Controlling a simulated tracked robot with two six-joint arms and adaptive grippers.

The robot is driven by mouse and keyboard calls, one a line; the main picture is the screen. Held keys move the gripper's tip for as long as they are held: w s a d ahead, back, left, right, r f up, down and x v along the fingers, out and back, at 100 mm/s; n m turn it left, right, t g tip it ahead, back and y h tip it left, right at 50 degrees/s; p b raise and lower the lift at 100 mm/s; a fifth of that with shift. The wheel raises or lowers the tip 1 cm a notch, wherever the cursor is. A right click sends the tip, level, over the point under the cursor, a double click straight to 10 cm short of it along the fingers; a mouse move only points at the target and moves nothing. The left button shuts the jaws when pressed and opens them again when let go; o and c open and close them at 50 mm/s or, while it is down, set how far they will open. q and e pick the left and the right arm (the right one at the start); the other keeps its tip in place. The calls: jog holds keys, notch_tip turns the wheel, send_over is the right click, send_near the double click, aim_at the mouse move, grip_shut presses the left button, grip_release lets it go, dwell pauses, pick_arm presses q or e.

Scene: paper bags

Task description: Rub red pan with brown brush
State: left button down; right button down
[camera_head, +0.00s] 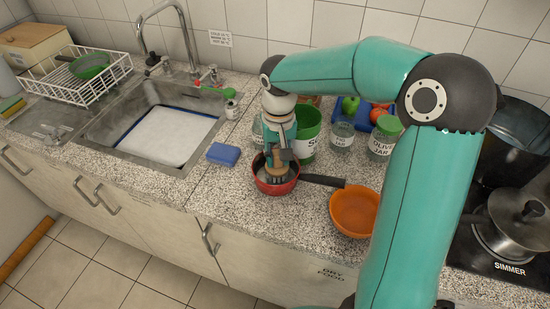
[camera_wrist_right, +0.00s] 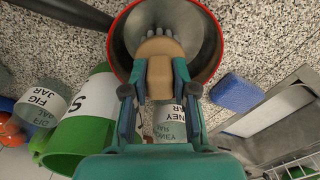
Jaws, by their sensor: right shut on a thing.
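The red pan (camera_head: 263,182) stands on the speckled counter right of the sink, its dark handle (camera_head: 322,180) pointing right. In the wrist view the pan (camera_wrist_right: 206,72) shows its grey inside and red rim. My right gripper (camera_head: 277,158) reaches down over the pan. It is shut on the brown brush (camera_head: 277,172), which is upright inside the pan. In the wrist view my right gripper's fingers (camera_wrist_right: 159,95) clasp the brush's tan block (camera_wrist_right: 159,70), with its rounded part beyond, over the pan's inside. Whether the brush touches the pan bottom is hard to tell. My left gripper is not in view.
An orange bowl (camera_head: 354,211) sits close to the pan handle. A blue sponge (camera_head: 223,154) lies left of the pan. A green container (camera_head: 308,137) and glass jars (camera_head: 342,135) stand behind. The sink (camera_head: 165,130) is left, the stove with pots (camera_head: 513,222) right.

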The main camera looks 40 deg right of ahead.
jog(key=shift+d+f, duration=0.2)
jog(key=shift+w+r+p, duration=0.1)
jog(key=shift+r+p, duration=0.55)
jog(key=shift+r, duration=0.05)
jog(key=shift+r+p, duration=1.75)
jog(key=shift+r, duration=0.6)
jog(key=shift+r+p, duration=1.25)
jog(key=shift+r, duration=0.3)
jog(key=shift+f, duration=0.1)
